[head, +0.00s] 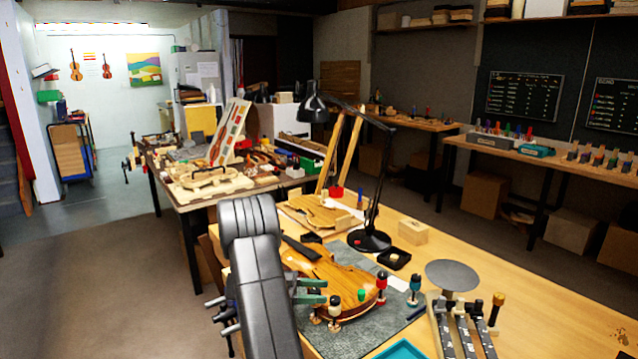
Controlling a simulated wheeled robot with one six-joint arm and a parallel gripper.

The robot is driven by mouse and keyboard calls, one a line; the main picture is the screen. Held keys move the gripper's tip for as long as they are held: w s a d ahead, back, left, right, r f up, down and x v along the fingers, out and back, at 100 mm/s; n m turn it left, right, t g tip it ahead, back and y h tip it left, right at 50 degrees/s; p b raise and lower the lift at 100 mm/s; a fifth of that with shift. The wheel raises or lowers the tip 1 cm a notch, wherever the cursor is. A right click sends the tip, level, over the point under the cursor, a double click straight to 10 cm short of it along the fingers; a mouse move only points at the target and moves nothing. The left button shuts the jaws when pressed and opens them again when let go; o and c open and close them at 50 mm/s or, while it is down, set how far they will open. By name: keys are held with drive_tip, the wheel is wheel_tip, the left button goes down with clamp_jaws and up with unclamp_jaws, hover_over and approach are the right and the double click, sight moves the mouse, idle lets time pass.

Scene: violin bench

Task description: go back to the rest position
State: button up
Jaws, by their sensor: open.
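My arm (262,285) rises in the foreground, dark grey, in front of the near bench's left part. My gripper (322,291) shows partly from behind the arm: two green fingers point right, apart, with nothing seen between them. They appear in front of the violin body (345,284), which lies on a grey mat (352,338) on the near bench. I cannot tell whether the fingers touch it. The rest of the gripper is hidden behind my arm.
A black desk lamp (369,240) stands behind the violin. Small clamps (381,286) stand around the violin's edge. A round grey disc (452,274) and a rack (466,335) are to the right. A cluttered bench (190,198) stands behind left. Open floor (90,280) lies left.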

drive_tip(key=shift+a+n+t, duration=0.35)
drive_tip(key=shift+n+t, duration=0.15)
drive_tip(key=shift+t, duration=0.2)
drive_tip(key=t, duration=0.1)
drive_tip(key=n+t, duration=0.1)
drive_tip(key=shift+d+n+t+p, duration=0.2)
drive_tip(key=shift+n+t+p, duration=0.1)
drive_tip(key=shift+t, duration=0.1)
drive_tip(key=n+t+y, duration=0.1)
drive_tip(key=n+t, duration=0.1)
drive_tip(key=t, duration=0.1)
drive_tip(key=n+t+y+p, duration=0.1)
drive_tip(key=n+t, duration=0.1)
drive_tip(key=t, duration=0.1)
drive_tip(key=shift+y, duration=0.3)
drive_tip(key=shift+n+t+y+p, duration=0.45)
drive_tip(key=shift+n+t+y, duration=1.05)
drive_tip(key=shift+t, duration=0.4)
